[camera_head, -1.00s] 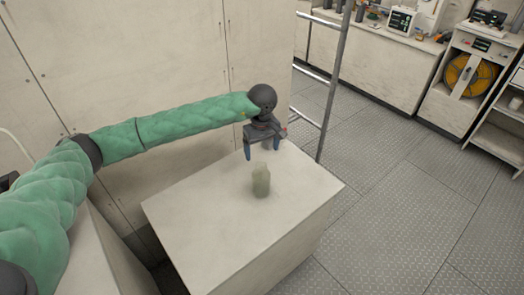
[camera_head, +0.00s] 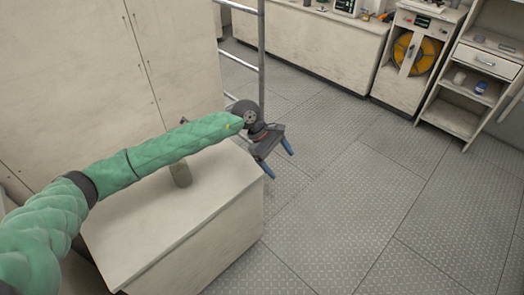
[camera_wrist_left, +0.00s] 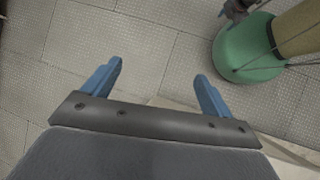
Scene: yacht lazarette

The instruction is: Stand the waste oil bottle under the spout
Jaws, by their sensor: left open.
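The waste oil bottle (camera_head: 181,174), a dull grey-green bottle, stands upright on the pale box top. My left forearm passes in front of it and hides its upper part. My left gripper (camera_head: 280,161) is open and empty, past the box's right edge and over the floor, well to the right of the bottle. In the left wrist view its two blue fingers (camera_wrist_left: 158,75) are spread with only floor between them. A small dark piece (camera_head: 184,120) shows just above my forearm by the wall; I cannot tell whether it is the spout.
The pale box (camera_head: 215,245) has a bare top around the bottle. A metal rail frame (camera_head: 262,55) rises behind my gripper. A cabinet with an orange reel (camera_head: 410,55) and open shelves (camera_head: 455,112) stand at the back right. The plated floor (camera_head: 370,220) is clear.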

